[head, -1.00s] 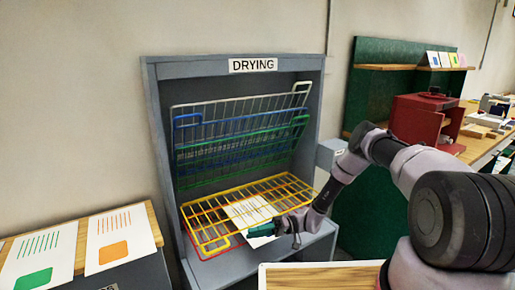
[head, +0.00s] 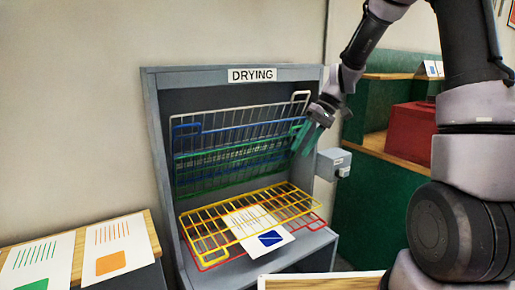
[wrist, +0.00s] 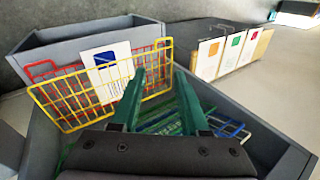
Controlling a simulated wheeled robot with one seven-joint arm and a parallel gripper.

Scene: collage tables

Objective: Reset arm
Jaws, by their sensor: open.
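My gripper (head: 307,138) is raised in front of the right side of the grey drying cabinet (head: 150,130), beside the upper racks. Its green fingers are apart and empty; they also show in the wrist view (wrist: 157,95). A white sheet with a blue square (head: 257,228) lies on the lowered racks, and it also shows in the wrist view (wrist: 107,65). The yellow rack (head: 200,215) and the red rack (head: 318,222) are lowered at the bottom. The green (head: 185,190), blue (head: 185,128) and white (head: 295,100) racks are tilted up at the back.
A small grey box (head: 333,162) sticks out at the cabinet's right side. Two printed sheets, one with a green patch (head: 37,268) and one with an orange patch (head: 112,250), lie on the left table. A red box (head: 408,132) stands right, partly behind my arm.

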